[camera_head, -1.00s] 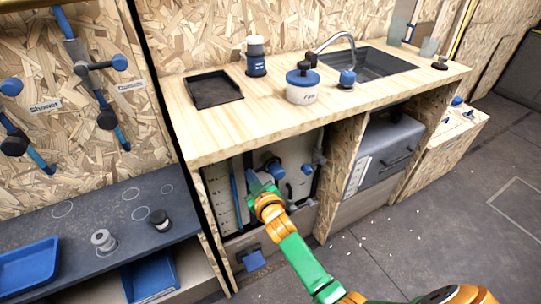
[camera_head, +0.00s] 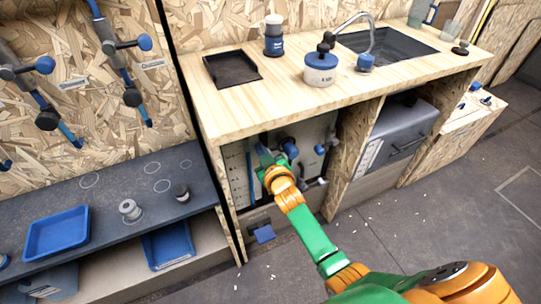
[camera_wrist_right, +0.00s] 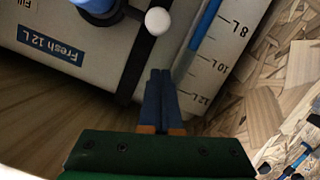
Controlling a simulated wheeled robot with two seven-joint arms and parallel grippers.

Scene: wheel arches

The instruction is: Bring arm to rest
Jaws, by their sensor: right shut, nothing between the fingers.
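My right arm (camera_head: 315,238) is green and orange and reaches from the lower right into the open bay under the wooden counter. My right gripper (camera_head: 264,152) is at the front of a pale water tank (camera_head: 236,182) in that bay. In the right wrist view its two blue fingers (camera_wrist_right: 161,78) are shut together with nothing between them. Close to the fingertips are a dark bar with a white ball end (camera_wrist_right: 157,21) and the tank's litre scale (camera_wrist_right: 215,65). I cannot tell whether the fingers touch the tank. My left gripper is not in view.
The counter (camera_head: 290,95) above the arm holds a black tray (camera_head: 232,68), a white pot with a blue lid (camera_head: 320,68) and a sink (camera_head: 390,45). A grey box (camera_head: 395,140) fills the bay to the right. A dark shelf with a blue tray (camera_head: 57,232) is at left.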

